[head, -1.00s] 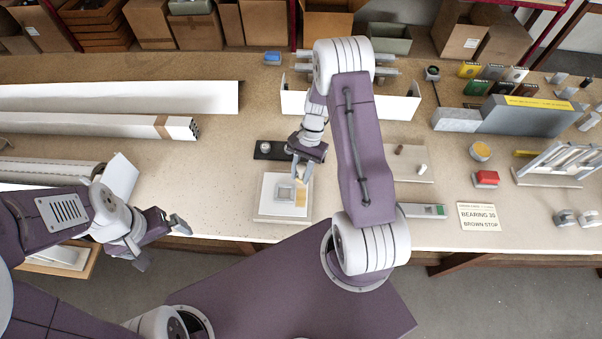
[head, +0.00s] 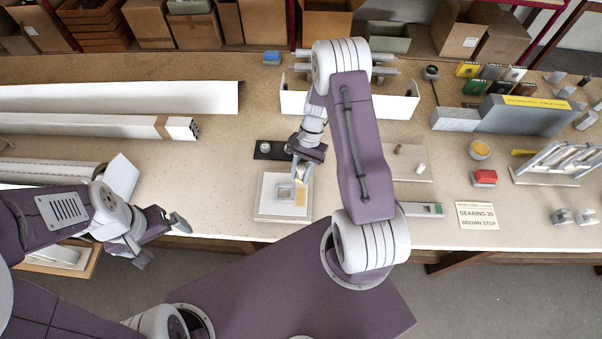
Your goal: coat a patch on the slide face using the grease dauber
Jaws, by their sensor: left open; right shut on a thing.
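A white square plate (head: 269,192) lies on a pale board (head: 264,216) near the bench's front edge. On it are a grey square piece (head: 285,193) and a yellowish patch (head: 301,198) at its right; I cannot tell which is the slide face. My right gripper (head: 300,177) is just above the back of these, pointing down. It is shut on a small pale thing, likely the grease dauber, mostly hidden by the fingers; contact with the surface cannot be told. My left gripper (head: 161,241) is open and empty, left of the board at the bench's front edge.
A dark strip with a round knob (head: 265,147) lies behind the plate. A board with small pegs (head: 408,165) is right of my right arm. Long white profiles (head: 90,125) fill the left. A sign (head: 478,216) and red block (head: 485,177) are at right.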

